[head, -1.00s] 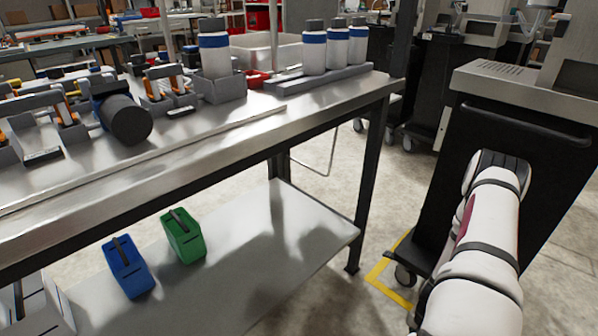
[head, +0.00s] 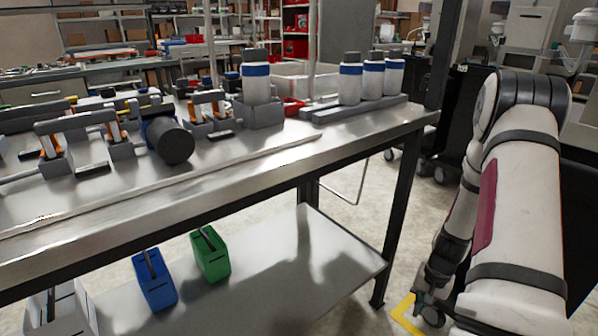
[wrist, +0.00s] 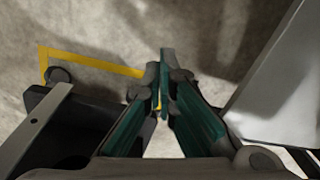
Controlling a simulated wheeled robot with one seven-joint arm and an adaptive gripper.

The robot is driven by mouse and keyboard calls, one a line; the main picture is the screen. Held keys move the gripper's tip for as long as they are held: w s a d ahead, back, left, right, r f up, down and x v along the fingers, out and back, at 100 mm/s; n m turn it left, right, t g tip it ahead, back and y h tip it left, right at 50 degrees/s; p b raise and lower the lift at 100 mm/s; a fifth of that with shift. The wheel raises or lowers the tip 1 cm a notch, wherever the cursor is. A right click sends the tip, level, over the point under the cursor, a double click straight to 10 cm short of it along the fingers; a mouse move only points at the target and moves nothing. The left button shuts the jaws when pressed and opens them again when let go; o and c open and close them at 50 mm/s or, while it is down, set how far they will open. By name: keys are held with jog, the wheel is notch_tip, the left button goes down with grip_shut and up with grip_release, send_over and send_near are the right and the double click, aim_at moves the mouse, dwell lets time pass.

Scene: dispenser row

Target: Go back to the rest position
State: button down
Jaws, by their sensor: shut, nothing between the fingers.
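My gripper (wrist: 164,80) shows in the wrist view with its two green-sided fingers together at the tips and nothing between them. It points down over the concrete floor (wrist: 150,25) and a yellow floor line (wrist: 95,60). In the head view my arm is folded at the right, clear of the workbench (head: 330,152); I cannot make out the fingers there.
White bottles with blue bands (head: 350,82) stand on the bench's far end. A dark cylinder (head: 172,142) lies among clamp fixtures. Blue (head: 154,280) and green (head: 211,254) containers stand on the lower shelf (head: 330,258). A dark cart (wrist: 60,120) is close to my gripper.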

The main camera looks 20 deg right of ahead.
jog(key=w+a+r+n, duration=0.1)
jog(key=a+r+n, duration=0.2)
jog(key=a+r, duration=0.8)
jog(key=w+a+r+n, duration=0.15)
jog(key=a+r, duration=0.65)
jog(key=r, duration=0.8)
jog(key=s+a+r+n, duration=0.4)
jog(key=s+a+r, duration=0.5)
jog(key=s, duration=0.2)
jog(key=s+a+r+n, duration=0.2)
jog(key=s+a+n, duration=0.15)
jog(key=s, duration=0.85)
notch_tip(320, 180, up, 32)
jog(key=t+p, duration=0.3)
jog(key=p, duration=2.7)
jog(key=shift+w+d+m+t, duration=0.15)
jog(key=shift+w+m+t, duration=0.15)
jog(key=shift+m, duration=0.1)
jog(key=shift+f, duration=0.1)
